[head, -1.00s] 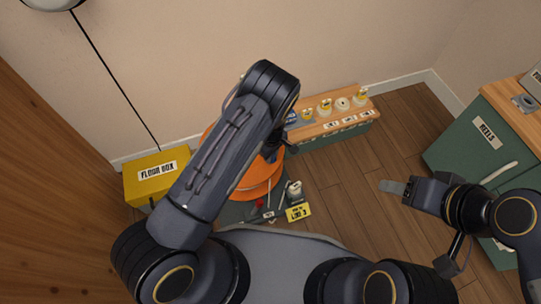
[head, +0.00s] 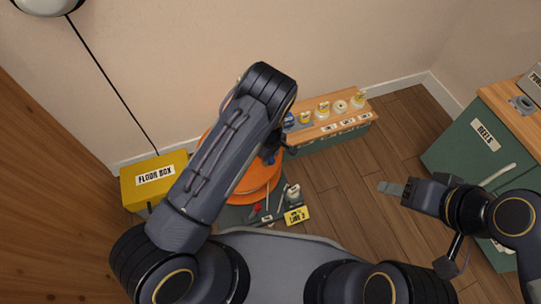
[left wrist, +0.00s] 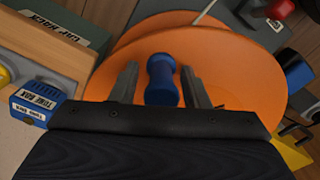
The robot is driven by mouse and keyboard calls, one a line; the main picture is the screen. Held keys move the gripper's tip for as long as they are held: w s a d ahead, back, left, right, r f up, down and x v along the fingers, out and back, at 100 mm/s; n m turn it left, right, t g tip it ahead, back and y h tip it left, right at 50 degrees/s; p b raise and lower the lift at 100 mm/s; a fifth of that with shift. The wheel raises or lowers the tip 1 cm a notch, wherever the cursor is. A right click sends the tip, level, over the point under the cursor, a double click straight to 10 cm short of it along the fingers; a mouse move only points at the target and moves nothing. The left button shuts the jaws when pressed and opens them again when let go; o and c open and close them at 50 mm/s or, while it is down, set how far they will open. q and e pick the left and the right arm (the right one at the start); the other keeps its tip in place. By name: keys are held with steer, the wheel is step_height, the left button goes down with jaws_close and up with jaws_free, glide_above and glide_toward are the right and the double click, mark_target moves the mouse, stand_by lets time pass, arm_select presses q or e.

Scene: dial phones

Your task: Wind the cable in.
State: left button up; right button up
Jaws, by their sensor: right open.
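An orange reel (head: 262,182) stands on the floor, partly hidden behind my left arm in the head view. In the left wrist view the reel (left wrist: 235,65) fills the middle, with a blue handle (left wrist: 162,80) on its face. My left gripper (left wrist: 160,72) has one finger on each side of the handle, and narrow gaps show beside it. A thin pale strand (left wrist: 206,11) runs to the reel's upper edge. A dark line (head: 115,88) runs from a round fixture down to the yellow floor box (head: 155,176). My right gripper (head: 391,188) is open and empty over bare floor.
A low wooden-topped bench (head: 325,122) with several small items stands against the wall. A grey tray with tools and a yellow line sign (head: 297,216) lies before the reel. A green reels cabinet (head: 478,135) stands right. Floor between bench and cabinet is clear.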

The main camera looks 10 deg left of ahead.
arm_select(q)
steer(key=shift+r, duration=0.1)
step_height(320, 180, up, 8)
steer(key=p, duration=0.3)
steer(key=shift+f, duration=0.2)
